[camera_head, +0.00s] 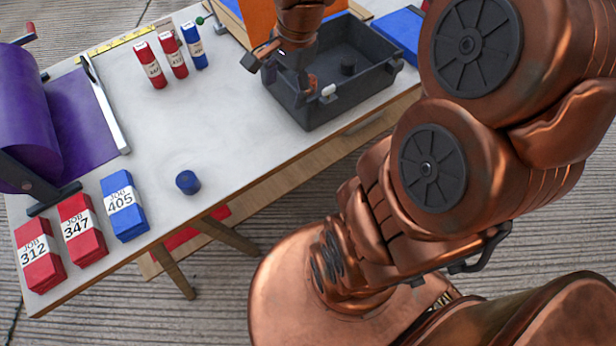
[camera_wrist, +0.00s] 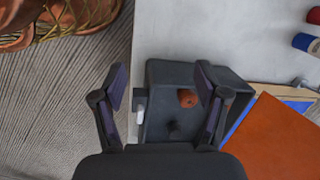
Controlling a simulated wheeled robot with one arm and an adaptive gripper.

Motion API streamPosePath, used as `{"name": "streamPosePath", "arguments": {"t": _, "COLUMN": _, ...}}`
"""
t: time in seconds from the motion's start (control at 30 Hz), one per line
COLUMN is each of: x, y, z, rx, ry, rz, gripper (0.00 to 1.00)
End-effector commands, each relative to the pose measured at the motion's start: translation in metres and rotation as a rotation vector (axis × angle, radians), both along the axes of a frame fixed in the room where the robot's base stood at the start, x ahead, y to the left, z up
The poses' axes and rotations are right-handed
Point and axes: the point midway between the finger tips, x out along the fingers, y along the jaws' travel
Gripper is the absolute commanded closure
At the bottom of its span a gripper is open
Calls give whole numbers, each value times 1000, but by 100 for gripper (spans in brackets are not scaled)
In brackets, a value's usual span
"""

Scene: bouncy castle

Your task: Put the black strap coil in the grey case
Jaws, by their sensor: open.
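The grey case (camera_head: 318,112) stands open on the table's right part; it also fills the middle of the wrist view (camera_wrist: 155,72). A small dark round piece, which looks like the black strap coil (camera_head: 348,65), lies inside the case; it shows dimly in the wrist view (camera_wrist: 173,130). An orange coil (camera_wrist: 187,98) lies in the case too, close to one finger in the picture. My gripper (camera_head: 281,70) is above the case, fingers spread, with nothing between them; both fingers show in the wrist view (camera_wrist: 160,82).
A blue coil (camera_head: 188,182) sits near the table's front edge. Red and blue JOB blocks (camera_head: 82,228) stand at front left, beside a purple roll (camera_head: 35,120). Small labelled red and blue pieces (camera_head: 172,55) stand at the back. An orange panel (camera_wrist: 275,140) adjoins the case. The table's middle is clear.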

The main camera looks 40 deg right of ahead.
Motion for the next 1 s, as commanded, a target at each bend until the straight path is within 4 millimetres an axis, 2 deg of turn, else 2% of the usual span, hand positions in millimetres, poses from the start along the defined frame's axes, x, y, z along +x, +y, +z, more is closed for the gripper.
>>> {"name": "streamPosePath", "arguments": {"t": 0.03, "x": -16, "y": 18, "z": 1, "rx": -23, "ry": 8, "rz": 136, "gripper": 27}}
{"name": "streamPosePath", "arguments": {"t": 0.2, "x": -74, "y": 59, "z": 0, "rx": -78, "ry": 52, "rz": 589, "gripper": 27}}
{"name": "streamPosePath", "arguments": {"t": 0.3, "x": -109, "y": 74, "z": -3, "rx": -97, "ry": 76, "rz": 840, "gripper": 27}}
{"name": "streamPosePath", "arguments": {"t": 0.5, "x": -166, "y": 88, "z": -10, "rx": -99, "ry": 121, "rz": 1220, "gripper": 27}}
{"name": "streamPosePath", "arguments": {"t": 0.6, "x": -182, "y": 89, "z": -13, "rx": -93, "ry": 133, "rz": 1326, "gripper": 27}}
{"name": "streamPosePath", "arguments": {"t": 0.7, "x": -189, "y": 89, "z": -13, "rx": -90, "ry": 136, "rz": 1378, "gripper": 27}}
{"name": "streamPosePath", "arguments": {"t": 1.0, "x": -190, "y": 89, "z": -13, "rx": -89, "ry": 137, "rz": 1388, "gripper": 27}}
